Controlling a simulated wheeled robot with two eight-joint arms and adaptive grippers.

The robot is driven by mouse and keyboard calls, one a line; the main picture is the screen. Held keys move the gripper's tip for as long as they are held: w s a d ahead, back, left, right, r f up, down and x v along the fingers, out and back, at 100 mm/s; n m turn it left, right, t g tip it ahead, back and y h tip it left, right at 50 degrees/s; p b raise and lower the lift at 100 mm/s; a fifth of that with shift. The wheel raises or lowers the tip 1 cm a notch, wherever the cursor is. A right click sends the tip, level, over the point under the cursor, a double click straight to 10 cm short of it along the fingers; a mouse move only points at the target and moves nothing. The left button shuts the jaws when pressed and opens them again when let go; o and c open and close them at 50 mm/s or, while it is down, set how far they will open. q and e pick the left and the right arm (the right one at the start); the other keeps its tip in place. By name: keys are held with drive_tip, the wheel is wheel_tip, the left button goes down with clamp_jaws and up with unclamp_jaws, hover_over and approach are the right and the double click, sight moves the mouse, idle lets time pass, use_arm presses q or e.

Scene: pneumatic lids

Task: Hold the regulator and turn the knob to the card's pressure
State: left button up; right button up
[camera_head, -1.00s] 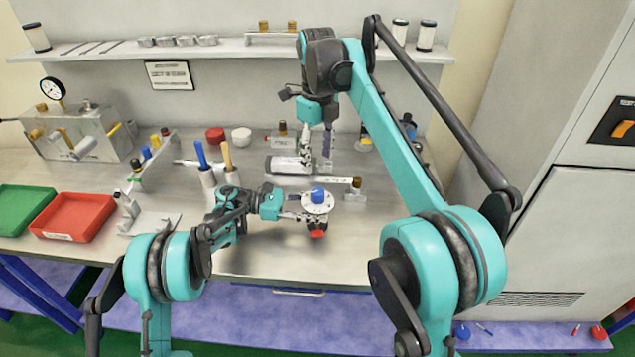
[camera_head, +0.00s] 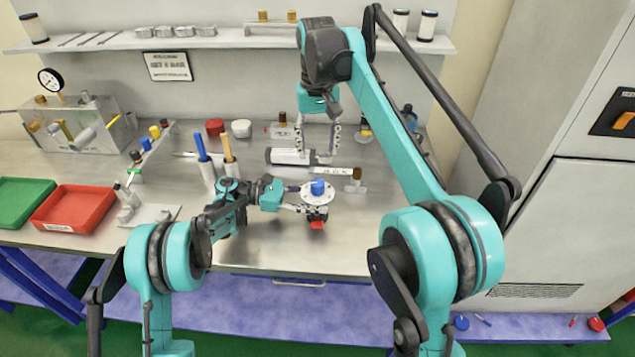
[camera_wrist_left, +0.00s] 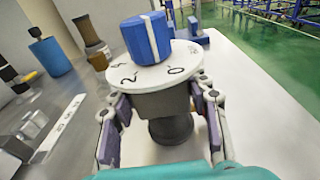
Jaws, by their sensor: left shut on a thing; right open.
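The regulator (camera_head: 315,193) has a blue knob (camera_head: 318,186) on top of a round white dial plate with dark numerals. In the left wrist view the blue knob (camera_wrist_left: 147,38) shows a white stripe, and the dial plate (camera_wrist_left: 160,68) sits over a dark body. My left gripper (camera_head: 305,209) is shut on the regulator's body below the dial, from both sides. A red part shows at its lower front. My right gripper (camera_head: 318,147) is open and empty, pointing down behind the regulator, apart from the knob. The card (camera_head: 168,67) hangs on the back wall; its text is too small to read.
A red tray (camera_head: 73,207) and a green tray (camera_head: 22,199) are at left. A gauge (camera_head: 51,80) stands on a metal block. The front right tabletop is clear.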

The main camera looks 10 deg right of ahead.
sight(318, 183)
wheel_tip(318, 183, down, 12)
drive_tip(key=n, duration=2.1)
drive_tip(key=shift+n, duration=0.3)
drive_tip(key=c, duration=1.2)
